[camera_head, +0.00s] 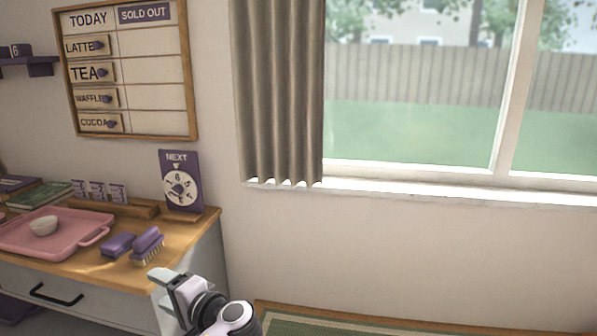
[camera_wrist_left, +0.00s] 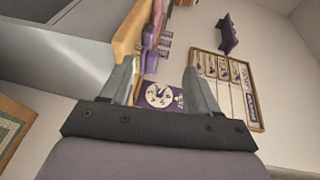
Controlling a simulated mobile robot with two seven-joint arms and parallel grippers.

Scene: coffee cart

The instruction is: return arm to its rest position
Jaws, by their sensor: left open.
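My left gripper (camera_head: 172,282) is at the bottom of the head view, in front of the right end of the wooden counter. In the left wrist view its two fingers (camera_wrist_left: 158,82) stand apart with nothing between them in its grasp. Beyond the fingers, the purple dial sign marked NEXT (camera_wrist_left: 162,94) shows; in the head view this sign (camera_head: 181,184) stands upright at the counter's back right corner. My right gripper is in neither view.
The counter (camera_head: 125,270) holds a pink tray (camera_head: 65,250) with a small bowl (camera_head: 43,226), a purple block (camera_head: 118,244) and a purple brush (camera_head: 148,244). A menu board (camera_head: 130,70) hangs above. A green mat (camera_head: 330,326) lies on the floor; space below the window is clear.

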